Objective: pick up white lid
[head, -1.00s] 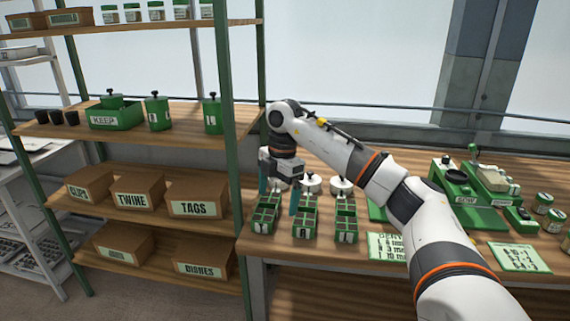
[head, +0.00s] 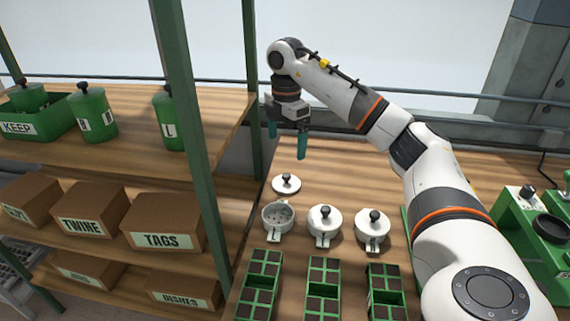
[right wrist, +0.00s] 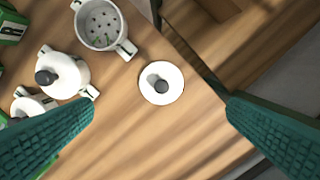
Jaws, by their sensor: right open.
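A round white lid with a dark knob (head: 286,184) lies flat on the wooden table, behind an uncovered white pot (head: 278,217). The same white lid shows in the right wrist view (right wrist: 161,83), between and beyond the two fingers. My right gripper (head: 287,145) is open and empty, above the table and apart from the lid. Its two teal fingers stand wide apart in the right wrist view (right wrist: 160,112). The uncovered pot has small holes in its bottom and also shows in the right wrist view (right wrist: 101,24). My left gripper is not in view.
Two lidded white pots (head: 324,225) (head: 372,229) stand right of the uncovered one. Green seed trays (head: 323,289) line the front. A shelf post (head: 186,120) stands left of the table. A green machine (head: 535,235) is at the right. The table behind the lid is clear.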

